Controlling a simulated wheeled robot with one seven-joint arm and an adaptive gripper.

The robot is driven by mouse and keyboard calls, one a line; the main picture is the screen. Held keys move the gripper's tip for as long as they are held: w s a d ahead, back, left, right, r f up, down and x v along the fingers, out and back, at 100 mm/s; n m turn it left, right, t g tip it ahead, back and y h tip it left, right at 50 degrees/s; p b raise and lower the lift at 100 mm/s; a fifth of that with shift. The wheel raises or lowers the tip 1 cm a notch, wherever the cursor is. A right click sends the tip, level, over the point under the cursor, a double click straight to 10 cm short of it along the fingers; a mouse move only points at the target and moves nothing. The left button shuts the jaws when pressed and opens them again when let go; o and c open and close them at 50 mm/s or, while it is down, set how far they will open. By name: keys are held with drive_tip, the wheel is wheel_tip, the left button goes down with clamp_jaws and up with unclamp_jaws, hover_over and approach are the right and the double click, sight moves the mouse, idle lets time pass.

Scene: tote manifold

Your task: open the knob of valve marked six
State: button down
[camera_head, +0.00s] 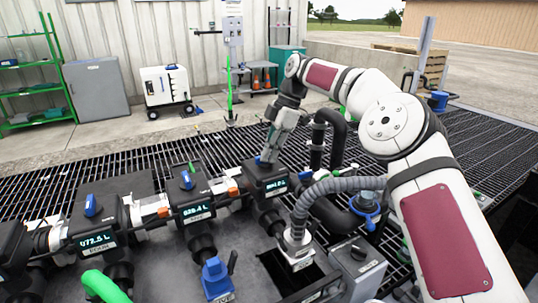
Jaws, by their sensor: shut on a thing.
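A row of dark meter boxes with lit displays runs across the manifold. My gripper (267,152) points down at the top of the rightmost box (268,184). It is shut on the blue knob (261,162) there, which is mostly hidden by the fingers, so its angle cannot be told. The middle box (194,207) carries a blue knob (187,180), and the left box (95,243) carries another blue knob (90,205). The labels under the displays are too small to read, so I cannot tell which is marked six.
A grey corrugated hose (345,184) and a black pipe (337,133) stand right of the gripper, under my arm. Metal grating (120,170) lies behind the row.

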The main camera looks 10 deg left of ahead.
drive_tip(key=shift+w+n, duration=0.1)
drive_tip(key=shift+n, duration=0.6)
drive_tip(key=c, duration=1.6)
unclamp_jaws()
